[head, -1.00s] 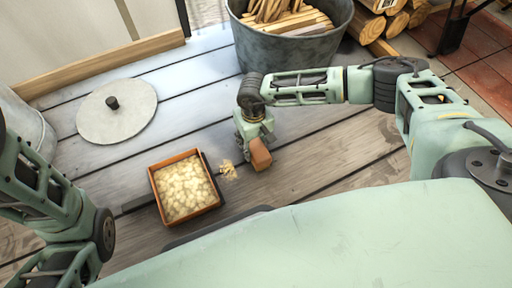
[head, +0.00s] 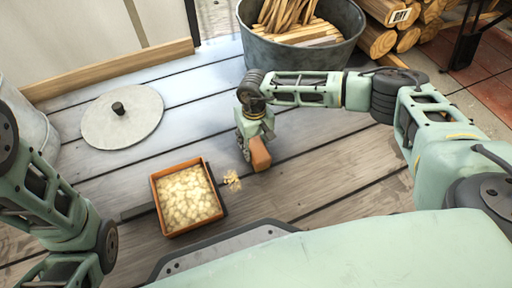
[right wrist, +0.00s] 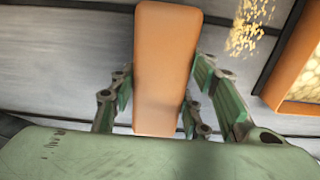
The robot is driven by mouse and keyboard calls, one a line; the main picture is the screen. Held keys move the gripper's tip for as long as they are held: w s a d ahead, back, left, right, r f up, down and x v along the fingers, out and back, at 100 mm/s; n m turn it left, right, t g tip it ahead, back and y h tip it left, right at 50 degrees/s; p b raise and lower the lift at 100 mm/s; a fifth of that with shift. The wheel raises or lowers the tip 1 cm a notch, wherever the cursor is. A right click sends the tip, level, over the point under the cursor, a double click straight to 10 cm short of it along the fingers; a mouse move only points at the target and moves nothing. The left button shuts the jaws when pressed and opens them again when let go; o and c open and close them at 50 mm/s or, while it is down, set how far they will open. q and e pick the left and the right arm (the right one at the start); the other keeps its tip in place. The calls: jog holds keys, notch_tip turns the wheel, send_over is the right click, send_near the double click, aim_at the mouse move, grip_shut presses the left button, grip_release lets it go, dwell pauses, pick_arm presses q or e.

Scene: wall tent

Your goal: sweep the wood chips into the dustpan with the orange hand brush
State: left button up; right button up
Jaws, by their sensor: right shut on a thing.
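The orange hand brush (head: 260,154) is in my right gripper (head: 255,132), which is shut on it. In the right wrist view the brush (right wrist: 165,65) stands between the fingers (right wrist: 160,110); its bristles are hidden. A small pile of pale wood chips (head: 232,181) lies on the planks, left of and slightly nearer than the brush, apart from it. The chips also show at the upper right of the wrist view (right wrist: 250,30). The orange-walled dustpan (head: 162,211), full of pale chips, lies just left of the pile, its dark lip facing it. My left gripper is out of view.
A metal tub (head: 305,52) of split sticks stands behind my right arm, with logs (head: 378,38) beyond. A round lid (head: 122,128) lies at the left by a metal bin (head: 28,122). Planks right of the brush are clear.

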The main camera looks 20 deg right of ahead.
aim_at(261, 154)
jog(key=shift+s+d+r+p, duration=0.1)
jog(key=shift+s+p, duration=0.65)
jog(key=shift+s, duration=0.35)
jog(key=shift+s+p, duration=0.7)
jog(key=shift+s, duration=0.4)
jog(key=shift+s, duration=0.1)
